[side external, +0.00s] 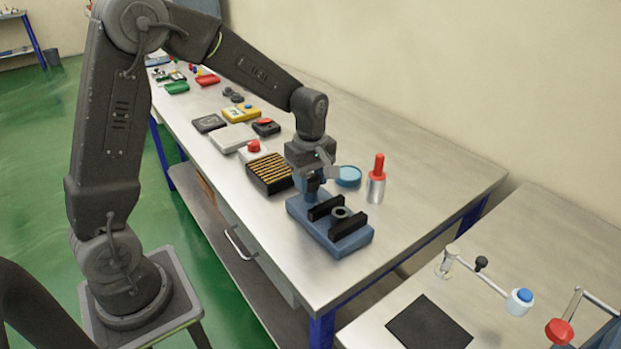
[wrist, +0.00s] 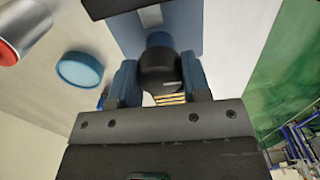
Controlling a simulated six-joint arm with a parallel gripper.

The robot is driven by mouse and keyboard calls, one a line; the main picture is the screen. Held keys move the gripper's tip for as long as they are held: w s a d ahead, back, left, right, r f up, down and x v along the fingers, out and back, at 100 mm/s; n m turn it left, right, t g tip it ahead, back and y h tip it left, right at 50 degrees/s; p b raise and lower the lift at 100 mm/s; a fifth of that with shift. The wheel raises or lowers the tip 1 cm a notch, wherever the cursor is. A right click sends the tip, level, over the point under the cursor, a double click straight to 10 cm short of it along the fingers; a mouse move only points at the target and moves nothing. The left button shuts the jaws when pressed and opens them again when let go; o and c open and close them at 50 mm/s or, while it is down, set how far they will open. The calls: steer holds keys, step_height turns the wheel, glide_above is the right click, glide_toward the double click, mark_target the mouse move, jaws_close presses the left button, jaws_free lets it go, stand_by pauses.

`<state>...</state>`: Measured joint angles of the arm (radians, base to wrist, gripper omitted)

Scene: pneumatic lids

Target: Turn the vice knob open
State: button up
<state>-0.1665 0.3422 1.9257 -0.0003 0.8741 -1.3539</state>
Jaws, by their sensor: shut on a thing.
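The vice (side external: 358,243) has a blue base and two black jaws, and sits near the front edge of the steel table. A grey ring-shaped part (side external: 340,212) sits between its jaws. My gripper (side external: 309,188) is low at the far end of the vice. In the wrist view my gripper (wrist: 158,82) has its two blue fingers on either side of the dark round vice knob (wrist: 160,66), shut on it. The blue vice body also shows at the top of the wrist view (wrist: 180,18). The knob is hidden behind my gripper in the side view.
A light-blue round lid (side external: 348,177) and a silver cylinder with a red top (side external: 376,189) stand right of my gripper. A black box with yellow rows (side external: 269,174) is close on the left. Several items lie farther back. The table right of the vice is clear.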

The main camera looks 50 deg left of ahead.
mark_target(310, 177)
steer(key=shift+r+n, duration=0.1)
steer(key=shift+n, duration=0.3)
steer(key=o, duration=0.9)
steer(key=shift+o, duration=0.2)
step_height(310, 177, up, 14)
stand_by(0.3)
steer(key=s+d+m+t, duration=0.2)
steer(key=s+d+m, duration=0.1)
steer(key=s+m, duration=0.6)
steer(key=s+d+m+t, duration=0.3)
steer(key=s+m, duration=0.6)
steer(key=s, duration=0.1)
steer(key=shift+s+d+f+t, duration=0.3)
steer(key=shift+d, duration=0.05)
